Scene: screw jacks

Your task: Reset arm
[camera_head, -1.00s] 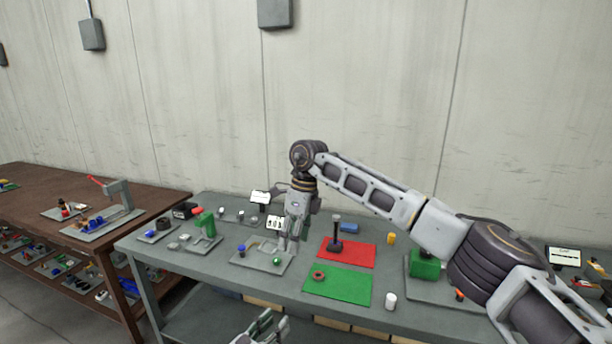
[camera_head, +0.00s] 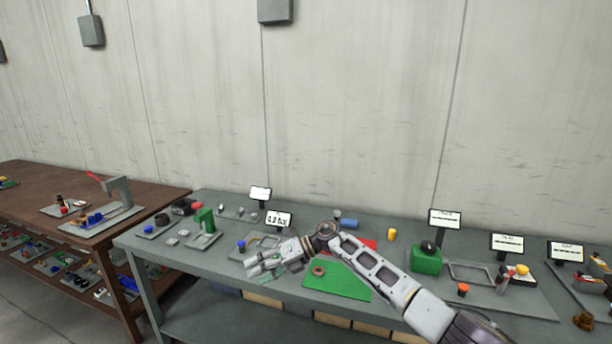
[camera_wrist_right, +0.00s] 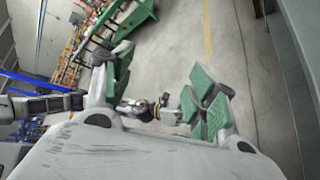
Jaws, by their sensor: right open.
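My right gripper (camera_head: 256,267) is open and empty in the head view. It points left above the front part of the grey bench (camera_head: 190,262), in front of the small grey plate with the blue knob (camera_head: 241,246). The right wrist view shows its green-padded fingers (camera_wrist_right: 163,92) spread apart, with floor beyond and nothing held between them.
A brown ring (camera_head: 318,270) lies on the green mat. A green block (camera_head: 426,261), a yellow cylinder (camera_head: 392,234) and small display signs (camera_head: 445,218) stand on the bench. A brown table (camera_head: 130,187) with parts is at left. The air above the bench is clear.

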